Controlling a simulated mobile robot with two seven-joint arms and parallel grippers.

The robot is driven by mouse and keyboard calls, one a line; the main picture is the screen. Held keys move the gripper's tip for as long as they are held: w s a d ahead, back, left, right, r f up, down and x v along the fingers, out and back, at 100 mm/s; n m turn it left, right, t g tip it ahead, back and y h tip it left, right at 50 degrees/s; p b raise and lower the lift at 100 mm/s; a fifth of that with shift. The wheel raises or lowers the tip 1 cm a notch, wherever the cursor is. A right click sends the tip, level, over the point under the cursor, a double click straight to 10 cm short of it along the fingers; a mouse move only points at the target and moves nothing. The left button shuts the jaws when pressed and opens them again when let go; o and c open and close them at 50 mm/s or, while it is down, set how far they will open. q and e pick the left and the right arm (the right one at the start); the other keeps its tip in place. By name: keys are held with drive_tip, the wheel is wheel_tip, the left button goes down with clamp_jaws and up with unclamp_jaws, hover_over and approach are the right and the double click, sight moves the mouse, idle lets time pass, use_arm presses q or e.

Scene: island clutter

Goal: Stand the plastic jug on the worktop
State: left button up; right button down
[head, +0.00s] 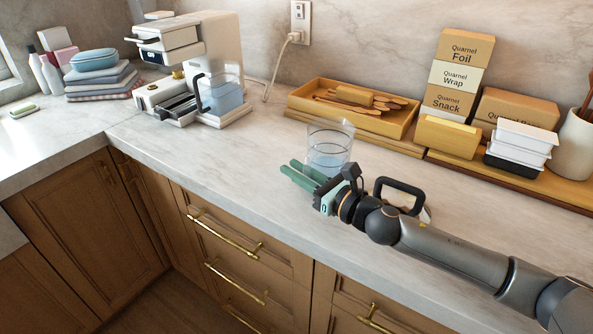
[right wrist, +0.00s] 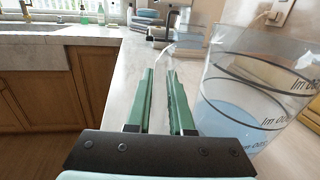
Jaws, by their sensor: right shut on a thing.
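The clear plastic jug (head: 330,143) with dark measuring lines appears upright over the worktop (head: 240,161) near the middle of the head view. Its lower part is partly hidden by my right gripper, so I cannot tell whether its base touches the worktop. My right gripper (head: 299,174) has green fingers beside the jug. In the right wrist view its fingers (right wrist: 165,90) are nearly together on a clear part of the jug, and the jug's body (right wrist: 245,90) fills the right side, pale blue low down. My left gripper is not in view.
A coffee machine (head: 215,45) with a clear container of blue liquid (head: 222,94) stands at the back left. A wooden tray (head: 300,97) and stacked boxes (head: 455,75) line the wall. A black handle (head: 400,184) shows behind my right arm. The worktop left of the jug is clear.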

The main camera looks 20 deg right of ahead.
drive_tip(key=shift+f, duration=0.15)
drive_tip(key=c, duration=0.8)
unclamp_jaws()
